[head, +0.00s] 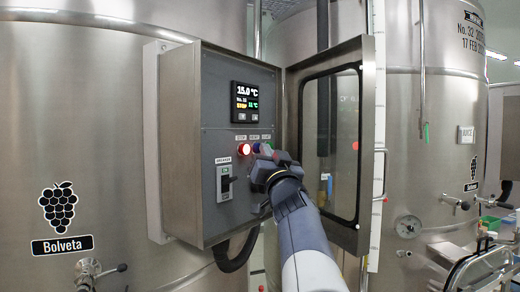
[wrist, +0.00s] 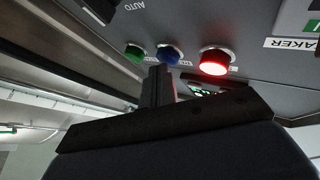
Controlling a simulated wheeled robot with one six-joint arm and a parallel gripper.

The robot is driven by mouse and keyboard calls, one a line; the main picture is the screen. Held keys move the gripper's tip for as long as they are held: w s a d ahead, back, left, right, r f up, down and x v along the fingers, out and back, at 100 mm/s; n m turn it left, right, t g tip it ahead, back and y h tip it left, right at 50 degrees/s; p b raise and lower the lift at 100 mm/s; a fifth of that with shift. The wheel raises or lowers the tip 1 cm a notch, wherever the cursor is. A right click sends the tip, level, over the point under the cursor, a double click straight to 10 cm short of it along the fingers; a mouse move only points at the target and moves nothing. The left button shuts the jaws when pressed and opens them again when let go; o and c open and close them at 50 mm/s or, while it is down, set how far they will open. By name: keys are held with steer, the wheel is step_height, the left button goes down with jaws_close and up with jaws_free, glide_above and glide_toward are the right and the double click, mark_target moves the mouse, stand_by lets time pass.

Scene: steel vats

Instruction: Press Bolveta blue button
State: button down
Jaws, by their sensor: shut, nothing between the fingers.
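The blue button (wrist: 168,54) sits on the grey control panel between the lit red button (wrist: 214,62) and the green button (wrist: 133,52) in the wrist view, which appears upside down. In the head view the blue button (head: 256,147) is mostly hidden by my gripper (head: 264,152), just right of the red button (head: 244,149). My gripper is shut and empty. Its fingertips also show in the wrist view (wrist: 159,70), right at the blue button's near edge. I cannot tell whether they touch it. The panel belongs to the vat labelled Bolveta (head: 62,245).
The control box (head: 180,140) has its glass door (head: 340,150) open to the right, close to my arm. A display (head: 244,103) is above the buttons and a breaker switch (head: 224,177) below. Another steel vat (head: 440,120) stands at right.

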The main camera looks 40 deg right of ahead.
steer(key=shift+s, duration=0.15)
steer(key=shift+s+d+p, duration=0.2)
steer(key=shift+s+p, duration=0.2)
steer(key=shift+s, duration=0.15)
steer(key=s, duration=0.1)
steer(key=s+d+p, duration=0.1)
steer(key=s, duration=0.1)
steer(key=s+p, duration=0.1)
steer(key=shift+s+d, duration=0.3)
steer(key=shift+s, duration=0.1)
steer(key=shift+f, duration=0.1)
stand_by(0.3)
